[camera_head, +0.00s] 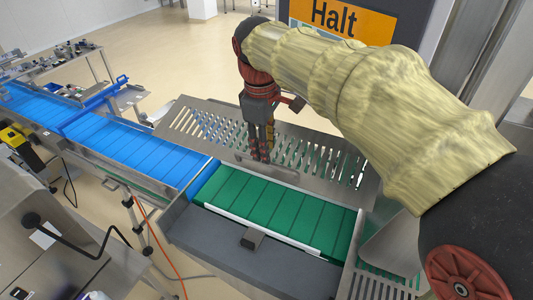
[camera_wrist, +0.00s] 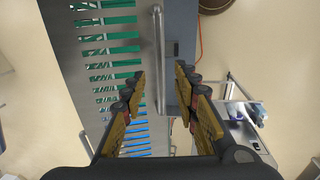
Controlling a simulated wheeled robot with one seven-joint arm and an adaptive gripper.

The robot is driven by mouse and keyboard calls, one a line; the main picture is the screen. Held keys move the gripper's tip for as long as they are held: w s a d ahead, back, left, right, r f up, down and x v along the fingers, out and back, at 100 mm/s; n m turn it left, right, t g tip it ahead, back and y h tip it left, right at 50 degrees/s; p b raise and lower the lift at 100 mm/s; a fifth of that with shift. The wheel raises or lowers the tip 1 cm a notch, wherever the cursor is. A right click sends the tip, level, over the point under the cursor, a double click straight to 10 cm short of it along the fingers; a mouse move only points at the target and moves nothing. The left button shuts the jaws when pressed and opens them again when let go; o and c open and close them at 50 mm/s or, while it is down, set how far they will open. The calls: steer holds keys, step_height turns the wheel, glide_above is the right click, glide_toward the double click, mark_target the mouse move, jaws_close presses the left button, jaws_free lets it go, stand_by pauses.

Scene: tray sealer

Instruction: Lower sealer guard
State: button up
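The sealer guard (camera_head: 312,178) is a slotted grey metal panel standing over the green belt, raised and tilted as far as I can tell. It fills the left of the wrist view (camera_wrist: 66,60), with green and blue belt showing through its slots. Its handle (camera_wrist: 158,45) is a thin metal bar along the panel's edge. My gripper (camera_head: 261,155) points down at the panel's middle in the head view. In the wrist view my gripper (camera_wrist: 160,75) is open, with one finger on each side of the bar's line. I cannot tell whether the fingers touch the bar.
The green belt (camera_head: 250,200) lies in front of the guard, with a dark grey plate (camera_head: 220,245) before it. A blue conveyor (camera_head: 130,145) runs off to the left. An orange "Halt" sign (camera_head: 340,18) stands behind. An orange cable hangs at the lower left.

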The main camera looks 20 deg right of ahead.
steer(key=shift+w+d+f, duration=0.1)
steer(key=shift+f, duration=0.95)
steer(key=shift+w+d+f, duration=0.1)
steer(key=shift+f, duration=0.9)
steer(key=shift+s, duration=0.1)
steer(key=shift+c, duration=0.2)
steer(key=c, duration=0.7)
jaws_close()
